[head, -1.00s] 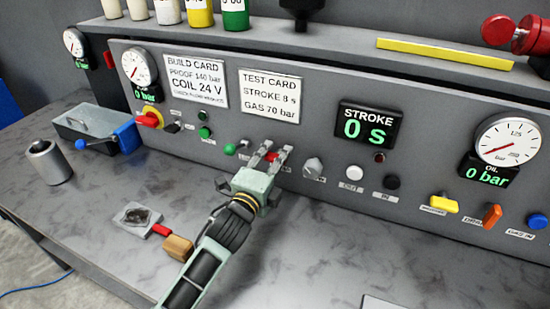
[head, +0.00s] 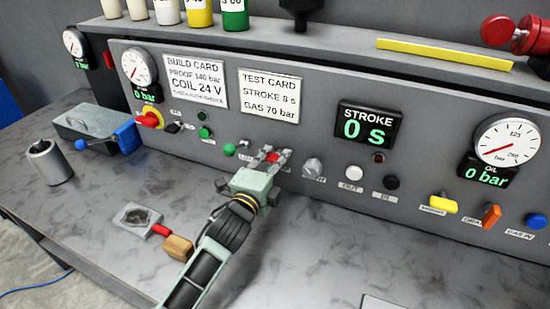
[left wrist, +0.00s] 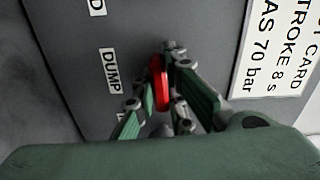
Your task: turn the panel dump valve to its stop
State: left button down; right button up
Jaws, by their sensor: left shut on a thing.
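The dump valve's red handle (head: 271,157) is on the front of the grey panel (head: 330,165), below the test card. In the left wrist view the red handle (left wrist: 158,85) stands between my finger pads, beside a white DUMP label (left wrist: 110,70). My left gripper (head: 270,158) is at the panel, shut on the red handle. Its fingers hide part of the handle and of the label in the head view. My right gripper is not in view.
A grey selector knob (head: 313,167) sits close to the right of my gripper, and a green knob (head: 229,149) to the left. A red and yellow switch (head: 150,118) is further left. A brush-like tool (head: 178,247) lies on the bench beside my left arm.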

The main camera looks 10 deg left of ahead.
pick_arm(q)
jog(key=n+p, duration=0.1)
jog(key=n, duration=0.3)
jog(key=shift+p, duration=0.3)
jog(key=n+p, duration=0.1)
jog(key=n, duration=0.3)
jog(key=shift+n+p, duration=0.3)
jog(key=shift+p, duration=0.05)
jog(key=n+p, duration=0.2)
jog(key=n, duration=0.3)
jog(key=shift+f+n+p, duration=0.1)
jog(key=shift+n+p, duration=0.35)
jog(key=shift+n, duration=1.35)
jog(key=c, duration=1.8)
grip_release()
jog(key=shift+s, duration=0.1)
